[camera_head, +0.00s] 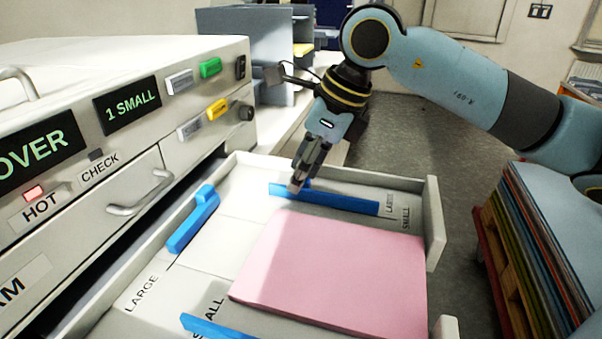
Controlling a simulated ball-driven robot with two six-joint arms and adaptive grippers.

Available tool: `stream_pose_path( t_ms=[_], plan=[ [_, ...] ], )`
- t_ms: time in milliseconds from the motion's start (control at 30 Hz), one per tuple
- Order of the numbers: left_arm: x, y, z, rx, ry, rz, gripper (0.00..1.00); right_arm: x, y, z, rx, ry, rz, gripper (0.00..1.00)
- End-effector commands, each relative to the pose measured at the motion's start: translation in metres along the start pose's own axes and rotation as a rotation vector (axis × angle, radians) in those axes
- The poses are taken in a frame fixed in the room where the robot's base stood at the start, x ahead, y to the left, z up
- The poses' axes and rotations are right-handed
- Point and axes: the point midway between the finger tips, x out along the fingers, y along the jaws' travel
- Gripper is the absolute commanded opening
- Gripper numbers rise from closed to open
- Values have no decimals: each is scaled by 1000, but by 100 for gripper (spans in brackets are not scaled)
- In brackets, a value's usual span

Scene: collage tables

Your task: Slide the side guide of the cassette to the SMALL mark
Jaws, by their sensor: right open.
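The cassette (437,215) is an open pale tray pulled out from the machine, with a pink paper stack (330,270) in it. A blue side guide (335,200) lies along its far side, a strip of bare floor between it and the paper. Its right end is beside the LARGE mark (390,198); the SMALL mark (405,217) is nearer the paper. My right gripper (298,183) is open, fingers pointing down at the guide's left part; I cannot tell whether they touch it. My left gripper is not in view.
Another blue guide (193,222) stands at the tray's left, and one (213,327) is cut off at the bottom edge. The machine (120,75) with its panel fills the left. A stack of coloured sheets (535,245) on a pallet stands at the right.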

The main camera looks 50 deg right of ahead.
Motion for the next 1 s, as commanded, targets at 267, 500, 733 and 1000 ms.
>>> stream_pose_path(
  t_ms=[267,500,733,1000],
  plan=[
    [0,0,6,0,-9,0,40,9,1,0,-1,0,1,40],
    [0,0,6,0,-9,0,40,9,0,0,0,1,0,30],
    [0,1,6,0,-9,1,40,9,0,0,0,0,-2,0],
    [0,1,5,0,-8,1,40,8,-1,1,-1,-1,-6,0]
  ],
)
